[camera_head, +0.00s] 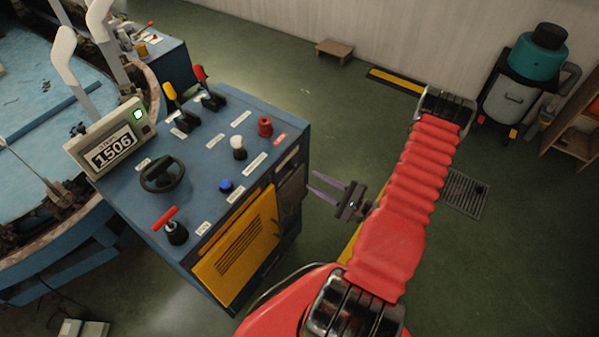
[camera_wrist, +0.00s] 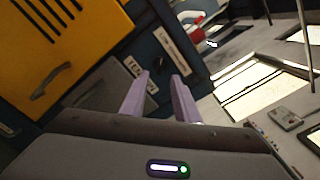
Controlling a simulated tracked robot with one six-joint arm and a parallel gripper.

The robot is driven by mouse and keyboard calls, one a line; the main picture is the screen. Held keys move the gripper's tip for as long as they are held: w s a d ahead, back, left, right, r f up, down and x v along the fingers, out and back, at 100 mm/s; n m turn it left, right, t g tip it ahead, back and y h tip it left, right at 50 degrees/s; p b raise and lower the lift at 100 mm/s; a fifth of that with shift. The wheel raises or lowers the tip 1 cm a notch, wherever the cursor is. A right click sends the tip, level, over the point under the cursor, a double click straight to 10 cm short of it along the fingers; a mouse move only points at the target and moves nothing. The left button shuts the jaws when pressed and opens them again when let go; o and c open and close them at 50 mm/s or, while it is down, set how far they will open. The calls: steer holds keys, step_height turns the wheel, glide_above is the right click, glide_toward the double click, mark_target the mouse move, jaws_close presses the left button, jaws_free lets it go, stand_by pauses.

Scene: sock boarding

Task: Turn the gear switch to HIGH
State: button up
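The blue control console (camera_head: 195,150) stands left of centre in the head view. On its top are a rotary switch with a red bar handle (camera_head: 170,225), a black handwheel (camera_head: 160,174), a white knob (camera_head: 238,148), a blue button (camera_head: 226,186), a red button (camera_head: 264,126), a yellow lever (camera_head: 176,100) and a red lever (camera_head: 206,90). Their labels are too small to read, so I cannot tell which is the gear switch. My gripper (camera_head: 311,182) is open and empty, beside the console's right side. Its two pale fingers (camera_wrist: 161,78) are apart in the wrist view.
A display (camera_head: 113,151) reading 1506 with a green light stands at the console's left edge. A yellow vented panel (camera_head: 240,247) is on the console's front; it shows in the wrist view (camera_wrist: 60,40). A small stool (camera_head: 335,48) and a teal-topped machine (camera_head: 530,70) stand by the wall.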

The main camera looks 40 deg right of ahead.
mark_target(294, 169)
steer(key=shift+x, duration=3.8)
steer(key=shift+c, duration=0.5)
jaws_close()
